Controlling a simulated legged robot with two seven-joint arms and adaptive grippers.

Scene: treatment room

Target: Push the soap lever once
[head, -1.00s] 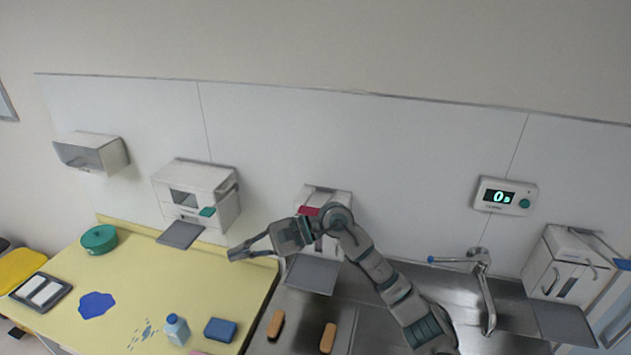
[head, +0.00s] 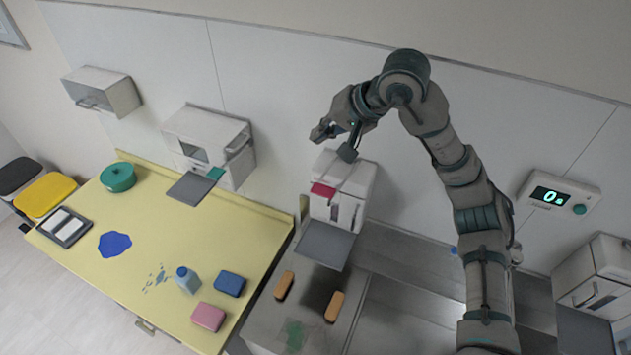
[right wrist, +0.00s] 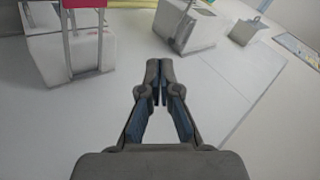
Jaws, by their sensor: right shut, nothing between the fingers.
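A white wall dispenser with a red lever (head: 323,190) hangs in the middle of the head view, above a grey drip tray (head: 324,245). The red lever also shows at the top left of the right wrist view (right wrist: 84,4). Other dispensers have a teal lever (head: 215,173) to the left and a blue lever at the right, mostly cut off; no readable label tells which holds soap. My right gripper (head: 322,131) is shut and empty, up near the wall above the red-lever dispenser and apart from its lever. The right wrist view shows its fingertips (right wrist: 159,82) together. My left gripper is out of view.
A yellow counter (head: 200,235) holds a green pot (head: 118,177), a bottle (head: 187,281) and blue and pink sponges. A steel sink area (head: 400,290) lies below my right arm. A display (head: 559,194) reads 0. The wall beside the gripper is clear.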

